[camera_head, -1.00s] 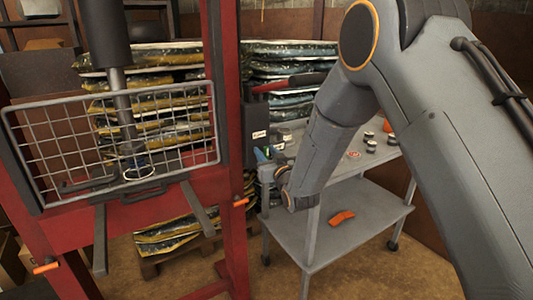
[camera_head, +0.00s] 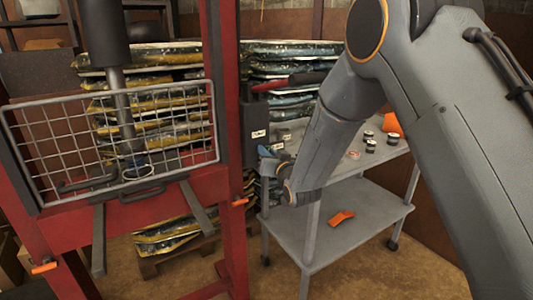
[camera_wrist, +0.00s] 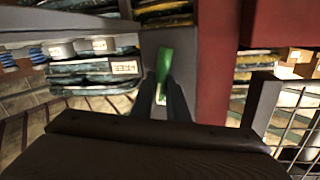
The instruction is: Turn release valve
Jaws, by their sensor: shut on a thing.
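The release valve shows as a green handle (camera_wrist: 164,62) in the wrist view, in front of a grey pump body (camera_wrist: 152,44). My gripper (camera_wrist: 166,84) has its two dark fingers closed on the handle, one on each side. A white label reading "FREE" (camera_wrist: 124,67) sits left of the handle. In the head view the dark pump box (camera_head: 256,135) is mounted beside the red press post, and my gripper (camera_head: 272,160) is small and partly hidden at its lower right.
The red press frame (camera_head: 226,150) and its wire guard (camera_head: 60,145) stand at the left. A grey cart (camera_head: 345,220) with small jars and an orange piece (camera_head: 341,217) stands behind my arm. Stacked bags (camera_head: 290,50) fill the back.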

